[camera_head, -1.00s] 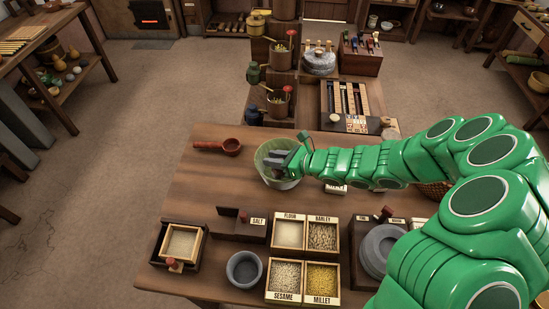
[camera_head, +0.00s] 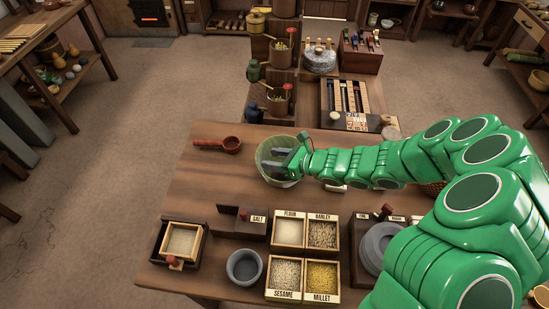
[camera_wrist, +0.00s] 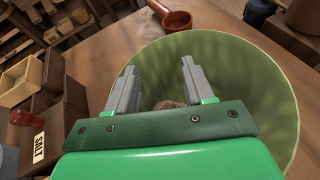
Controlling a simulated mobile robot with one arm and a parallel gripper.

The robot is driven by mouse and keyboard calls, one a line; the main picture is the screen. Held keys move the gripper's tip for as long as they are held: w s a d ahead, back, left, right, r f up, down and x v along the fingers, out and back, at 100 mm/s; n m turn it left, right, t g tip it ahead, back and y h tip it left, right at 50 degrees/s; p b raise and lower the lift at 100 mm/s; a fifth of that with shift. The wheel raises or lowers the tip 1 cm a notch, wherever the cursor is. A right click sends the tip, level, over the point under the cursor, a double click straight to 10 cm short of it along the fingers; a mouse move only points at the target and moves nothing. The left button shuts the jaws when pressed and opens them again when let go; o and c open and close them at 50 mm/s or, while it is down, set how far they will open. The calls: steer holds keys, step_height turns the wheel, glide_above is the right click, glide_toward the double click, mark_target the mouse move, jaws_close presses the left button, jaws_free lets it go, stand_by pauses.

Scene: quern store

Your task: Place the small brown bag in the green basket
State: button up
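The green basket (camera_head: 263,165) stands on the wooden table, left of my arm's end; its round, pale green inside fills much of the wrist view (camera_wrist: 245,75). My gripper (camera_head: 277,159) is over and partly within the basket's opening. In the wrist view my gripper (camera_wrist: 160,88) has its two grey fingers spread well apart, with nothing clasped between the tips. A small brown thing (camera_wrist: 171,104), likely the brown bag, shows low between the fingers, inside the basket's outline. My gripper's body hides most of it, and I cannot tell whether it touches the basket's bottom.
A red-brown ladle (camera_head: 229,145) lies left of the basket. In front are a salt box (camera_head: 243,224), labelled grain boxes (camera_head: 303,256), a grey bowl (camera_head: 244,267) and a round grey stone (camera_head: 379,243). Bare tabletop (camera_head: 205,185) lies to the left.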

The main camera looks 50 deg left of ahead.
steer(key=shift+r, duration=0.5)
steer(key=shift+w+d+r, duration=0.15)
steer(key=shift+d+r, duration=0.1)
steer(key=v, duration=1.1)
steer(key=shift+d, duration=0.15)
steer(key=shift+r, duration=0.1)
